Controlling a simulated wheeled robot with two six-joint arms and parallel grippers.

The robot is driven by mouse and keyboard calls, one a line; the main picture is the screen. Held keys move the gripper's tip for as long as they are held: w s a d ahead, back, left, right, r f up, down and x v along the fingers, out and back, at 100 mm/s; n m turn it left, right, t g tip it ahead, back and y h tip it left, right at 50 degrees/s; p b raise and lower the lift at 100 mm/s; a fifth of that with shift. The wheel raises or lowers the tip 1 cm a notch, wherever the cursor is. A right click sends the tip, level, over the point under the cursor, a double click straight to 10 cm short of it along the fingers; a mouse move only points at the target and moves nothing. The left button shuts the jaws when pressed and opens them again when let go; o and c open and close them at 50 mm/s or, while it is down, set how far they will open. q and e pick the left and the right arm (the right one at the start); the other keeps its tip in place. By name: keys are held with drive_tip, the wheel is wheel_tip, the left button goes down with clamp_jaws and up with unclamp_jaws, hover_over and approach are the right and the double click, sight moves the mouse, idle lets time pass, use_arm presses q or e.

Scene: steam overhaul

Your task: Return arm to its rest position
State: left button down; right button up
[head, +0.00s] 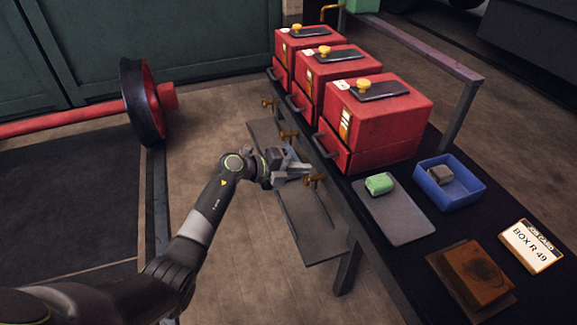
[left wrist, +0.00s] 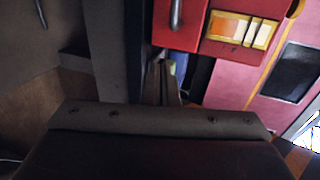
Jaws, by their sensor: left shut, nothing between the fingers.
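My left arm (head: 212,205) reaches in from the lower left. My left gripper (head: 300,172) is shut and empty, beside the near edge of the bench, close to a brass tap (head: 314,181). In the left wrist view its closed fingers (left wrist: 168,84) point toward a red box front with a metal handle (left wrist: 176,14). My right gripper does not show.
Three red boxes (head: 392,132) with brass knobs stand along the dark bench. A green block (head: 380,183) lies on a grey plate (head: 404,221). A blue tray (head: 467,203) holds a grey-brown block (head: 439,175). A brown block (head: 476,272) and a "BOX R 49" card (head: 531,246) lie nearer.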

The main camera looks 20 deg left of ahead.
use_arm(q)
drive_tip(key=shift+v, duration=1.95)
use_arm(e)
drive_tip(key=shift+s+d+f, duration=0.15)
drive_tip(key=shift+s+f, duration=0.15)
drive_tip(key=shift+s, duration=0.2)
